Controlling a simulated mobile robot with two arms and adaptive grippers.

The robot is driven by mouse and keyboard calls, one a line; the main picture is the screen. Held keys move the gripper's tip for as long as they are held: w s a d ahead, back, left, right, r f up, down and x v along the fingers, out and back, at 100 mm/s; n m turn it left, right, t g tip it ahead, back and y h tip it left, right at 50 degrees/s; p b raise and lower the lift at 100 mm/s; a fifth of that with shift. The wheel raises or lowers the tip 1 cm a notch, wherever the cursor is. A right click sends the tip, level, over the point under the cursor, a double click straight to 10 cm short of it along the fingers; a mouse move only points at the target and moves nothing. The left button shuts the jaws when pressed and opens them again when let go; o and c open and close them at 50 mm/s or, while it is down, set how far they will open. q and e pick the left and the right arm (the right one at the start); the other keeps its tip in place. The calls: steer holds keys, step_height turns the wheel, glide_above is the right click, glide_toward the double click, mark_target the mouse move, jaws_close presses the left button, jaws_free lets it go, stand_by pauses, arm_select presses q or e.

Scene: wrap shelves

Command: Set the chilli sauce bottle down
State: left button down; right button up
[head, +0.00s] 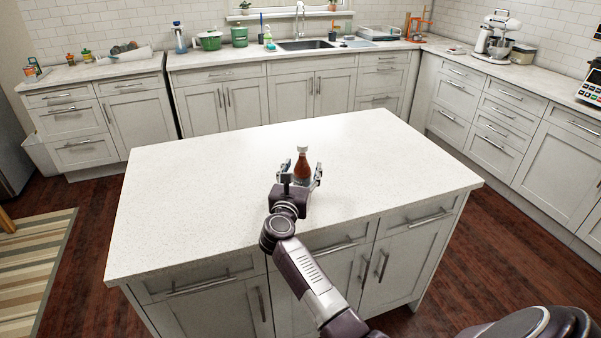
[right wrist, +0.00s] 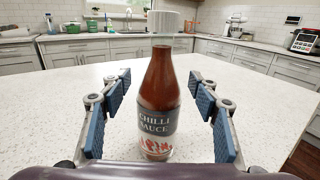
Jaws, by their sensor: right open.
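The chilli sauce bottle (head: 302,167) stands upright on the white island top (head: 200,190), with a white cap, brown-red sauce and a dark label. In the right wrist view the bottle (right wrist: 158,100) is between the two blue-padded fingers of my right gripper (right wrist: 160,115). A gap shows on each side of the bottle, so the fingers are open around it and apart from it. In the head view my right gripper (head: 301,178) reaches in from the near side and hides the lower part of the bottle. My left gripper is not in view.
The island top around the bottle is bare. Behind it, across the floor, a back counter holds a sink (head: 305,45), green pots (head: 209,40) and bottles. A stand mixer (head: 494,36) stands on the right counter.

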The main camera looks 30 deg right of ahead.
steer(key=shift+a+r, duration=0.1)
steer(key=shift+r, duration=0.05)
steer(key=b+v, duration=0.2)
steer(key=v, duration=1)
steer(key=shift+r, duration=0.1)
